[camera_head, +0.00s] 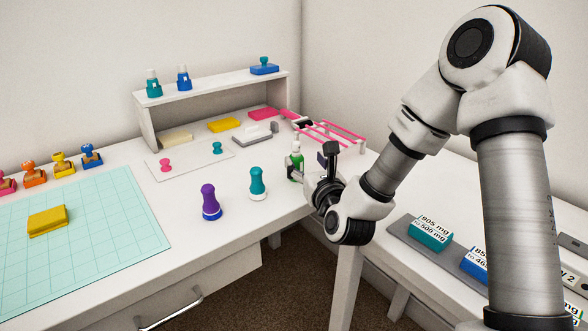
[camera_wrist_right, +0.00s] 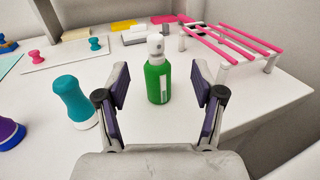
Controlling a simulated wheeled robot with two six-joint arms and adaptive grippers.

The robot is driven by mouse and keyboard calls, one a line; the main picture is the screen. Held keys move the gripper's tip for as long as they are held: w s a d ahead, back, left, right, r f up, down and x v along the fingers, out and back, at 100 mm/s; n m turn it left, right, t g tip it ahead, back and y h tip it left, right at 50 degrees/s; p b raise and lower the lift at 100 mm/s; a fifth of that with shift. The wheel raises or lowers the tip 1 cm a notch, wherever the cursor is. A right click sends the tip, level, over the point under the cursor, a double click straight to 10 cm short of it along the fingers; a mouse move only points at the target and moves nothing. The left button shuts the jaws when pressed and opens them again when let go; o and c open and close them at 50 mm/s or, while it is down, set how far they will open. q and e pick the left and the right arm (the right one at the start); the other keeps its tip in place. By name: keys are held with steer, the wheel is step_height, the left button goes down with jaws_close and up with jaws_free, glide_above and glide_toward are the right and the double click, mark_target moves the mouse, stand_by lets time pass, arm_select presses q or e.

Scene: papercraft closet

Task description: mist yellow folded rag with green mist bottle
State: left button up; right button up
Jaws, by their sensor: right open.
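The green mist bottle (camera_head: 295,166) stands upright near the right end of the white table. It has a white spray top and a pale label, and shows clearly in the right wrist view (camera_wrist_right: 158,80). My right gripper (camera_head: 324,166) is at the table's right edge beside the bottle. In the right wrist view its two fingers (camera_wrist_right: 160,90) are spread, with the bottle upright in line between them, a little ahead; contact is not visible. A yellow folded block (camera_head: 47,220), which looks like the rag, lies on the teal grid mat at the left. My left gripper is out of view.
A teal peg-shaped tool (camera_head: 258,183) and a purple one (camera_head: 210,202) stand left of the bottle. A pink-barred rack (camera_head: 330,133) is behind it. A white shelf (camera_head: 215,86) stands at the back. Several stamps line the mat's far edge.

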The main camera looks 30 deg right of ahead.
mark_target(297, 151)
steer(key=x, duration=0.5)
steer(key=shift+w+a+f, duration=0.2)
steer(key=shift+f, duration=0.05)
steer(key=shift+s+r, duration=0.1)
steer(key=c, duration=1.2)
steer(key=shift+c, duration=0.2)
